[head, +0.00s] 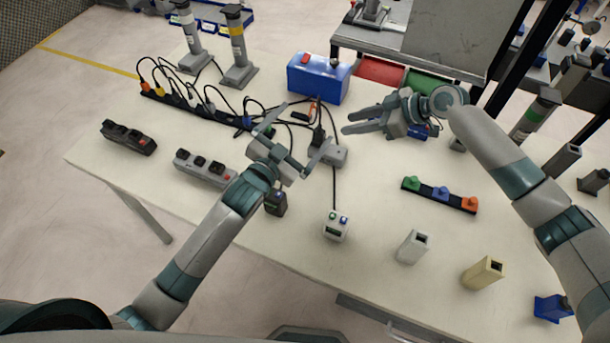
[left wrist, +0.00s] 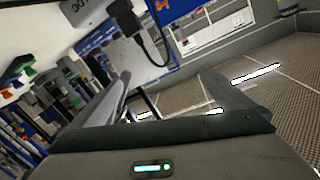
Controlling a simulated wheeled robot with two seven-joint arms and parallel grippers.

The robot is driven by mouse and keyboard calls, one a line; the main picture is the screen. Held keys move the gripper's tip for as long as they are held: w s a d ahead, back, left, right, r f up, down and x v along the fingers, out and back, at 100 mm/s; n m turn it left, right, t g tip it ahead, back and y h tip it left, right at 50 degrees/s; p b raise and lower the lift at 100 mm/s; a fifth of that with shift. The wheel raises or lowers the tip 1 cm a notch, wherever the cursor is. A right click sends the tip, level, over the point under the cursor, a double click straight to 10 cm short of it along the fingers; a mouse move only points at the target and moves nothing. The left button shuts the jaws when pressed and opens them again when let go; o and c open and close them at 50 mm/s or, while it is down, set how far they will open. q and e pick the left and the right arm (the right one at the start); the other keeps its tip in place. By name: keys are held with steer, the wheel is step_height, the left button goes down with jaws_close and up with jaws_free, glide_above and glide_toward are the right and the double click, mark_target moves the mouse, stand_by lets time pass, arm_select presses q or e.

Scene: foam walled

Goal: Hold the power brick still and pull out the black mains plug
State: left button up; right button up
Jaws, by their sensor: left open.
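The grey power brick (head: 334,155) lies near the middle of the table. The black mains plug (head: 318,136) stands up from it with a black cable. The plug also shows at the top of the left wrist view (left wrist: 125,18), beyond my fingers.
A blue box (head: 319,85) stands behind the brick. A black strip (head: 205,110) with several plugs and cables lies behind left. Grey (head: 205,168) and black (head: 128,137) socket strips lie left. A small white meter (head: 336,229) and a coloured-button strip (head: 440,195) are in front and right.

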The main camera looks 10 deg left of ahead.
mark_target(328, 147)
arm_select(q)
steer(key=s+d+f+n+g+y, duration=0.1)
steer(key=s+f+n+g+y, duration=0.1)
steer(key=s+f+n, duration=0.3)
steer(key=s+f+y, duration=0.1)
steer(key=s+f, duration=0.2)
steer(key=s, duration=0.1)
steer(key=shift+s+d, duration=0.4)
steer(key=shift+w, duration=0.1)
steer(key=x, duration=1.1)
steer(key=f+x, duration=0.1)
steer(key=x, duration=0.5)
steer(key=shift+d, duration=0.1)
steer(key=c, duration=1.1)
